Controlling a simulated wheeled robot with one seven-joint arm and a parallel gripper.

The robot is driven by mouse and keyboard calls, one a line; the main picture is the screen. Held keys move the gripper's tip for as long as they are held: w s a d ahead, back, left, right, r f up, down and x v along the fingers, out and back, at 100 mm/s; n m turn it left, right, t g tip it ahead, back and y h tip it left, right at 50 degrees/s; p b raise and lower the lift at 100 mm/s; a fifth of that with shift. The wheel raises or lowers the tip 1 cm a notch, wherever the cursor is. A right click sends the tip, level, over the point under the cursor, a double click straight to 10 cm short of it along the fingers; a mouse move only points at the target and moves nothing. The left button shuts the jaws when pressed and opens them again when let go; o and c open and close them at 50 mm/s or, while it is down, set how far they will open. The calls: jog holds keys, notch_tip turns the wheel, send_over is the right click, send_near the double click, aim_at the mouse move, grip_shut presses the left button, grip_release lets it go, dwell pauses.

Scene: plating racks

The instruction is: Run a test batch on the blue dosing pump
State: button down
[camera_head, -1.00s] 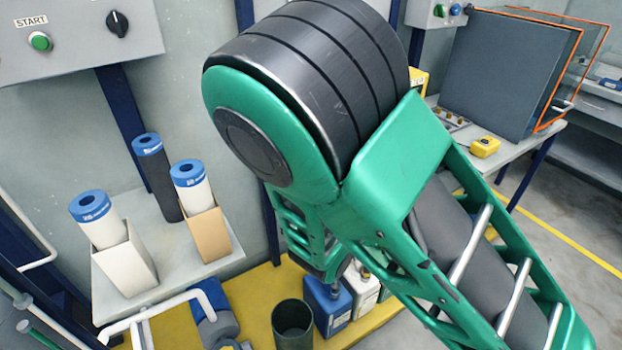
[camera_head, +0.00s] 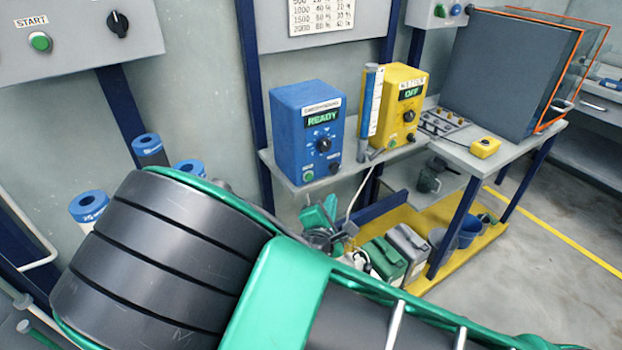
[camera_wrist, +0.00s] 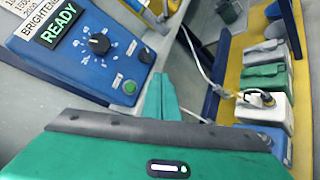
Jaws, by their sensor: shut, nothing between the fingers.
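The blue dosing pump (camera_head: 288,140) stands on a grey wall shelf. Its green display reads READY, with a black dial (camera_head: 324,144) below it. A green button (camera_head: 308,176) is at the lower left of its face and a dark button at the lower right. In the wrist view the pump (camera_wrist: 35,65) is at upper left, tilted, with the dial and green button (camera_wrist: 130,87) plain. In the head view the gripper (camera_head: 319,212) shows below the shelf edge, partly hidden among my arm parts.
A yellow pump (camera_head: 388,115) reading OFF and a blue-topped measuring tube (camera_head: 371,100) stand right of the blue pump. A white hose hangs below. Canisters (camera_head: 408,243) stand on the yellow floor tray. A START panel (camera_head: 75,35) is at upper left.

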jog(key=shift+w+a, duration=0.75)
jog(key=shift+w, duration=0.35)
jog(key=shift+w+a, duration=0.7)
jog(key=shift+w, duration=0.4)
jog(key=shift+w+a, duration=0.75)
jog(key=shift+w, duration=0.35)
jog(key=shift+w+a, duration=0.2)
jog(key=shift+a, duration=0.05)
jog(key=shift+w+a, duration=0.25)
jog(key=shift+w, duration=0.2)
dwell(0.5)
jog(key=shift+s, duration=0.1)
jog(key=shift+s+d, duration=0.5)
jog(key=shift+s, duration=0.2)
jog(key=shift+s, duration=0.1)
jog(key=shift+s+d, duration=0.7)
jog(key=shift+s, duration=0.3)
jog(key=shift+s+d, duration=0.7)
jog(key=shift+s, duration=0.25)
